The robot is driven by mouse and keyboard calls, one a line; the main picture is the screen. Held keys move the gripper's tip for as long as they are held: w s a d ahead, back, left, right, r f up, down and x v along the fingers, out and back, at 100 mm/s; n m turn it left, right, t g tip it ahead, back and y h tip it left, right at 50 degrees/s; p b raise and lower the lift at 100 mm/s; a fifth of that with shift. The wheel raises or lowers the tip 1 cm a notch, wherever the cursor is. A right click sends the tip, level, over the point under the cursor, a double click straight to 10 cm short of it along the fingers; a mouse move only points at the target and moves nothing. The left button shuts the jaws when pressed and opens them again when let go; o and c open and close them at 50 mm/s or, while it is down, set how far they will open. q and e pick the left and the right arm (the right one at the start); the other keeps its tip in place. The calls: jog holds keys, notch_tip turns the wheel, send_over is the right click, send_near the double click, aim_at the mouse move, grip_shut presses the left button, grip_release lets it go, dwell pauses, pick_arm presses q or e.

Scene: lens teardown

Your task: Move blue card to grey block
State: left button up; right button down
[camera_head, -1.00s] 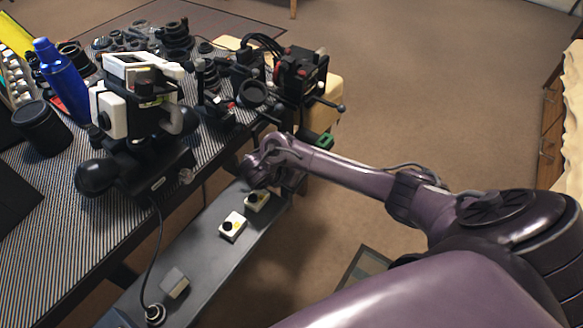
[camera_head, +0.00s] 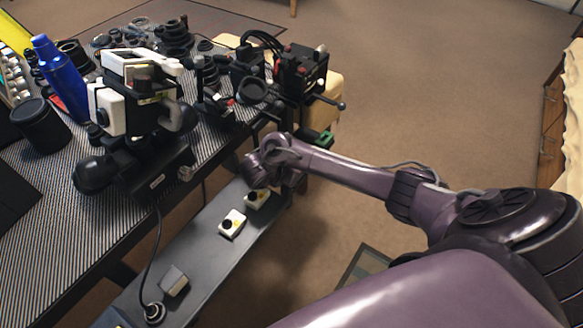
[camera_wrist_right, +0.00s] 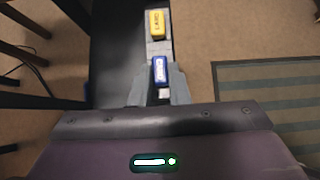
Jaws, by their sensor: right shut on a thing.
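My right gripper (camera_wrist_right: 159,78) is shut on the blue card (camera_wrist_right: 160,70), which sits between its grey fingers in the right wrist view. A yellow card (camera_wrist_right: 157,24) lies just beyond, on a pale grey piece (camera_wrist_right: 158,47). I cannot tell whether the blue card touches that piece. In the head view my right arm reaches to the far end of the low dark shelf, where its own links hide the fingers and both cards. A small grey block (camera_head: 174,281) lies at the near end of this shelf. My left gripper is not in view.
Open floor lies right.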

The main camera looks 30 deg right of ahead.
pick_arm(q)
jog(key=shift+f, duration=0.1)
pick_arm(e)
jog(key=shift+f, duration=0.15)
jog(key=c, duration=1.3)
grip_release()
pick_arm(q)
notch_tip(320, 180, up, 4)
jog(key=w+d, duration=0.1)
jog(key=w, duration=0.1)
pick_arm(e)
jog(key=shift+a+r, duration=0.15)
jog(key=shift+r, duration=0.1)
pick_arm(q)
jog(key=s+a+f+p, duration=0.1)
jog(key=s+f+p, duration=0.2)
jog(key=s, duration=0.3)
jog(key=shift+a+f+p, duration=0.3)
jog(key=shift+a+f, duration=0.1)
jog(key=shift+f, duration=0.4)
pick_arm(e)
jog(key=v, duration=0.7)
